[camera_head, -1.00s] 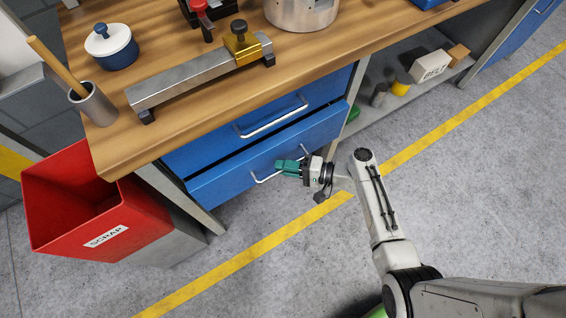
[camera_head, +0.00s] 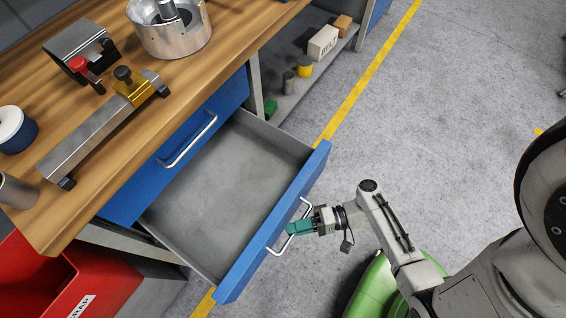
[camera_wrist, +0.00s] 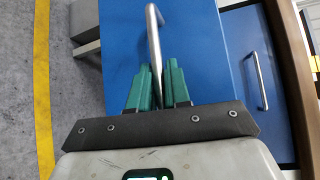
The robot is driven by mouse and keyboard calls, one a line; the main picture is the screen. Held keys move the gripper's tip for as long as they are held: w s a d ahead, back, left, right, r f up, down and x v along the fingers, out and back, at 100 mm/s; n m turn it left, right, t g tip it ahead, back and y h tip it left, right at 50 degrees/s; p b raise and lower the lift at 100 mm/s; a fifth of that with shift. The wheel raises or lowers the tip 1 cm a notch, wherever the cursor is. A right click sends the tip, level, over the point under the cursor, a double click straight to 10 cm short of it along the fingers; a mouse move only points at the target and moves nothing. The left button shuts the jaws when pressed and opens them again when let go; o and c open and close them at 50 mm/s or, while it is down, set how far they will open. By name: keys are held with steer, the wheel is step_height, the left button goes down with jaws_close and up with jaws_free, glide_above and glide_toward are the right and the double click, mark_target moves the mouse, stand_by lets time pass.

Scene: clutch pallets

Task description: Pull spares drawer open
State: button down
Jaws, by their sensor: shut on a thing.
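The lower drawer (camera_head: 225,195) under the workbench stands far out, and its grey inside looks empty. Its blue front (camera_head: 272,232) faces the aisle and carries a silver bar handle (camera_head: 305,212). My gripper (camera_head: 292,229) has green fingers shut on that handle, outside the drawer front. In the wrist view the handle (camera_wrist: 153,40) runs down between the two green fingers (camera_wrist: 158,88), against the blue front (camera_wrist: 200,50). The upper drawer (camera_head: 180,150) is shut, and its handle (camera_wrist: 258,80) also shows in the wrist view.
The wooden bench top (camera_head: 110,125) holds a metal rail with a brass slider (camera_head: 130,88) and a metal pot (camera_head: 170,30). A red scrap bin (camera_head: 95,285) stands lower left. A shelf with a belt box (camera_head: 322,42) is beyond.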

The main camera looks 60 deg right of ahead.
steer(key=shift+s, duration=0.4)
steer(key=c, duration=1.2)
jaws_free()
steer(key=b+v, duration=0.1)
steer(key=v, duration=1)
steer(key=shift+w, duration=0.1)
